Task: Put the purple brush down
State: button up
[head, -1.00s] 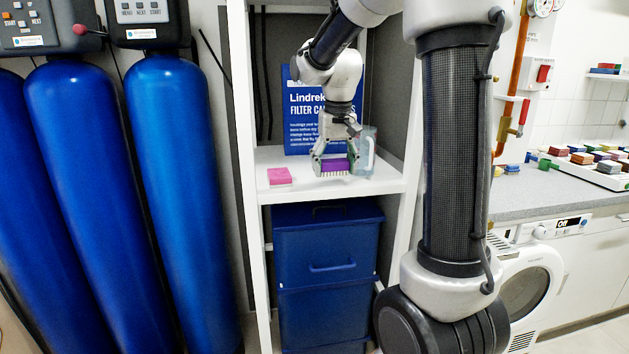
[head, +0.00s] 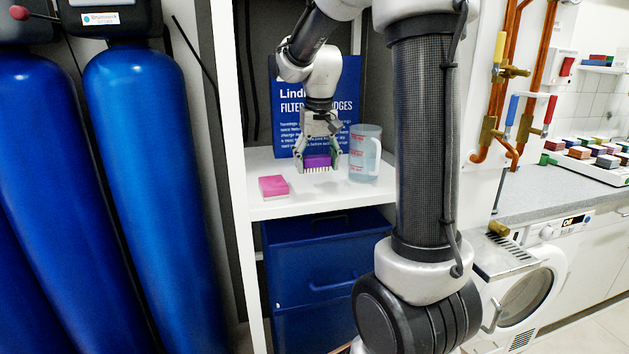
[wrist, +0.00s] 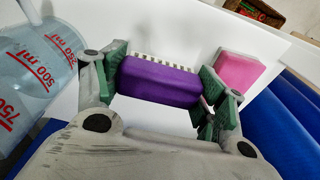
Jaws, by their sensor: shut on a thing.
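The purple brush (head: 317,161) is between the fingers of my gripper (head: 319,166) in the head view, with its pale bristles pointing down. In the wrist view the purple brush (wrist: 160,82) lies across between the green finger pads of my gripper (wrist: 162,85), which is shut on it. The brush is over the white shelf (head: 330,198). I cannot tell whether the bristles touch the shelf.
A pink sponge-like block (head: 273,186) lies left of the brush on the shelf. A clear measuring jug (head: 362,155) stands close on the right. A blue sign (head: 287,110) stands behind. The shelf's front strip is clear. Blue bins (head: 325,255) sit below.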

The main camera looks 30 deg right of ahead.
aim_at(317, 172)
jog(key=shift+f, duration=2.5)
jog(key=shift+f, duration=0.15)
jog(key=o, duration=1.1)
jog(key=r, duration=0.3)
jog(key=s+r, duration=0.1)
jog(key=r, duration=0.7)
jog(key=shift+s+a+r, duration=0.15)
jog(key=shift+s+r, duration=0.2)
jog(key=shift+r, duration=0.15)
jog(key=s+a+f+n+t, duration=0.1)
jog(key=s+a+f, duration=0.1)
jog(key=s, duration=0.9)
jog(key=s+a+f+n+t, duration=0.2)
jog(key=s, duration=0.9)
jog(key=shift+a+f, duration=0.25)
jog(key=shift+a, duration=0.15)
